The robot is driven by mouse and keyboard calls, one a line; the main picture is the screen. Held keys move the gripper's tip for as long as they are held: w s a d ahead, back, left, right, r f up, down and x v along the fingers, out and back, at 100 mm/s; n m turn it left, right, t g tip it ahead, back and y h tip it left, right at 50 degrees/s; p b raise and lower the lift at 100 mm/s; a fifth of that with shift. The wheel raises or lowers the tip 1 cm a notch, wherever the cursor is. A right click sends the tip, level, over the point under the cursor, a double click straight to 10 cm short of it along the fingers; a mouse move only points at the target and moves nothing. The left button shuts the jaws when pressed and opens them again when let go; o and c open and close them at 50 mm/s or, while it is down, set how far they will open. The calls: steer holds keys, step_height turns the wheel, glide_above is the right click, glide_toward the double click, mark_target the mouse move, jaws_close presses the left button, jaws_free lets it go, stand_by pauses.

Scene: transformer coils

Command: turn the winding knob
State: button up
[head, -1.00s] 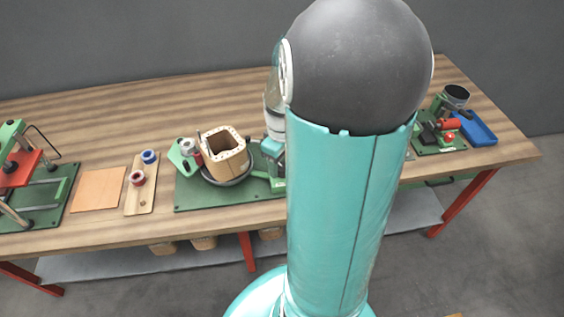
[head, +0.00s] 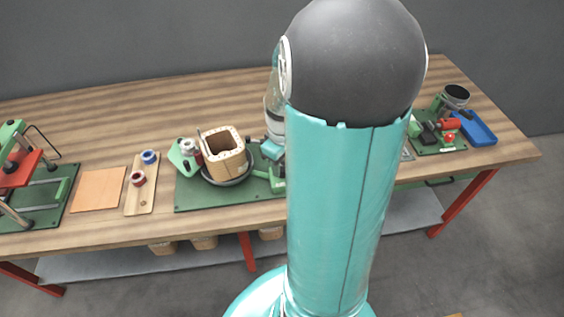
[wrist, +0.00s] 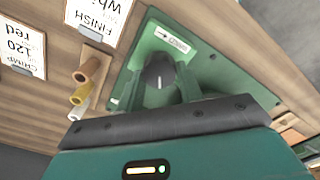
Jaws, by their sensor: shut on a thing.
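The winding knob (wrist: 158,69) is black and round with a white pointer line, on a green panel in the wrist view. My gripper (wrist: 161,86) has its two green fingers on either side of the knob and is shut on it. The fingers hide the knob's sides. In the head view a tan, square, hollow coil former (head: 228,163) stands in a round dish on a green base plate (head: 215,200). My wrist comes down at the right of this machine. The knob and fingertips are hidden there.
In the wrist view, paper cards (wrist: 99,16) and several spools (wrist: 92,69) are beside the green panel. In the head view, a board with two small spools (head: 137,179) and a press (head: 20,170) lie left. A blue tray (head: 477,128) lies far right.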

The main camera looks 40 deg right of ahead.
mark_target(283, 166)
steer(key=m, duration=0.4)
steer(key=shift+m, duration=2.2)
steer(key=o, duration=1)
steer(key=shift+d, duration=0.1)
step_height(283, 166, up, 14)
steer(key=shift+f, duration=0.15)
